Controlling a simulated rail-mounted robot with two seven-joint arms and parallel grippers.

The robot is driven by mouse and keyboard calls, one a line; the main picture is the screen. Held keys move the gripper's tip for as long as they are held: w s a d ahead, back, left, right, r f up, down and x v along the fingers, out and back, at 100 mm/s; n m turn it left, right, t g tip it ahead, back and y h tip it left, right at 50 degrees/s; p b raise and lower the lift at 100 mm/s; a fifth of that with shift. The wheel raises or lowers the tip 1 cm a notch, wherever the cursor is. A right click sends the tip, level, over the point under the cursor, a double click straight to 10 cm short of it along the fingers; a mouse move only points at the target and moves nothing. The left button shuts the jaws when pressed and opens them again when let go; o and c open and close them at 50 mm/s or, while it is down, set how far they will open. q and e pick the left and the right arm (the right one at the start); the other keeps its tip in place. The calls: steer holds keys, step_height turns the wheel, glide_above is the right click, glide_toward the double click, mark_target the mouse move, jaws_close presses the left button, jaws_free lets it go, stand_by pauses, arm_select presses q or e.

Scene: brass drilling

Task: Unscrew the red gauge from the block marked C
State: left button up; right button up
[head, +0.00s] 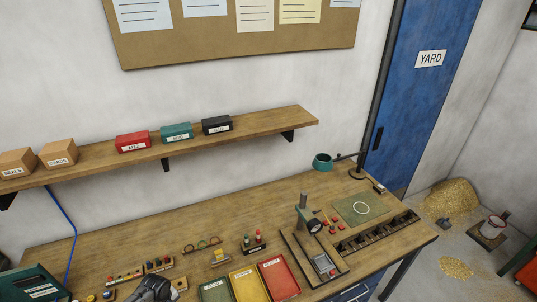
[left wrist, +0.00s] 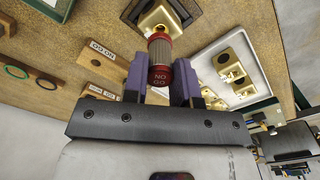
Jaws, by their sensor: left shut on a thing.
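The red gauge (left wrist: 159,76), with a ribbed metal-coloured middle and NO GO on its end, is between the purple fingers of my left gripper (left wrist: 160,62) in the left wrist view. The gripper is shut on it. The gauge's far end meets a brass block (left wrist: 153,18); how deep it sits there is hidden. No letter C is readable on the block. In the head view my left gripper (head: 153,290) is at the bottom edge, low over the bench. My right gripper is in neither view.
In the left wrist view a white tray (left wrist: 204,56) with several brass blocks lies close on the right, and wooden gauge holders (left wrist: 103,64) are on the left. In the head view, green, yellow and red trays (head: 279,278) and a drill stand (head: 303,215) are right of the gripper.

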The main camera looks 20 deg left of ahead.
arm_select(q)
steer(key=shift+r, duration=0.6)
steer(key=shift+r, duration=1)
